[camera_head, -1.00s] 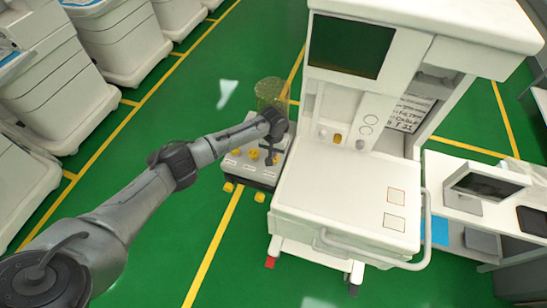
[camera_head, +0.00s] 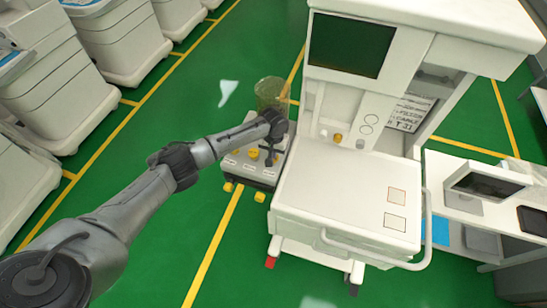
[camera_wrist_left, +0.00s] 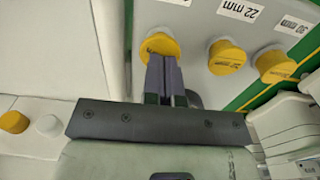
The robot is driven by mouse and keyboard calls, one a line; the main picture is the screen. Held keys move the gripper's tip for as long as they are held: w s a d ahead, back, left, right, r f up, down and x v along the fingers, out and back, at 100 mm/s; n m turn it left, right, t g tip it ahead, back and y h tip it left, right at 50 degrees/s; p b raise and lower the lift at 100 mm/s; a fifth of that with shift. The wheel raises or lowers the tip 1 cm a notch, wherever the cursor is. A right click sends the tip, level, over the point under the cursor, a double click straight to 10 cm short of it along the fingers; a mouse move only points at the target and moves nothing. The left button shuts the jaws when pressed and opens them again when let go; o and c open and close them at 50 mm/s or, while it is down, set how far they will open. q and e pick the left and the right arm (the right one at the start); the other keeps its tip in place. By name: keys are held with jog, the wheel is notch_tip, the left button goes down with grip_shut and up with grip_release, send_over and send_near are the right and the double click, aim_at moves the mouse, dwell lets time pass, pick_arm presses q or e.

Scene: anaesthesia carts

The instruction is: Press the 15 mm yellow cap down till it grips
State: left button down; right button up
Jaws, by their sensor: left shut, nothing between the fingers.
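The yellow cap I take for the 15 mm one sits at the left of a row of three in the left wrist view (camera_wrist_left: 158,44). Its label is cut off at the top edge. My left gripper (camera_wrist_left: 165,58) is shut and empty, its fingertips at the near edge of this cap and covering part of it. I cannot tell whether they press on it. In the head view my left gripper (camera_head: 270,158) is over the right end of the pale panel (camera_head: 240,172), hiding much of that end. My right gripper is not in view.
The 22 mm cap (camera_wrist_left: 226,56) and the 30 mm cap (camera_wrist_left: 275,65) stand beside it, both yellow. A translucent yellowish cylinder (camera_head: 270,92) stands behind my wrist. The white anaesthesia machine (camera_head: 340,195) is close on the right. Green floor (camera_head: 150,245) is open in front.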

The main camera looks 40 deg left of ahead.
pick_arm(q)
jog(key=shift+f+b, duration=0.45)
jog(key=shift+f, duration=0.4)
jog(key=shift+r, duration=0.15)
dwell(0.4)
notch_tip(320, 180, up, 2)
jog(key=p, duration=0.2)
jog(key=shift+p, duration=0.35)
notch_tip(320, 180, up, 5)
jog(key=p, duration=0.5)
notch_tip(320, 180, up, 14)
jog(key=p, duration=0.1)
jog(key=shift+f, duration=0.2)
dwell(0.3)
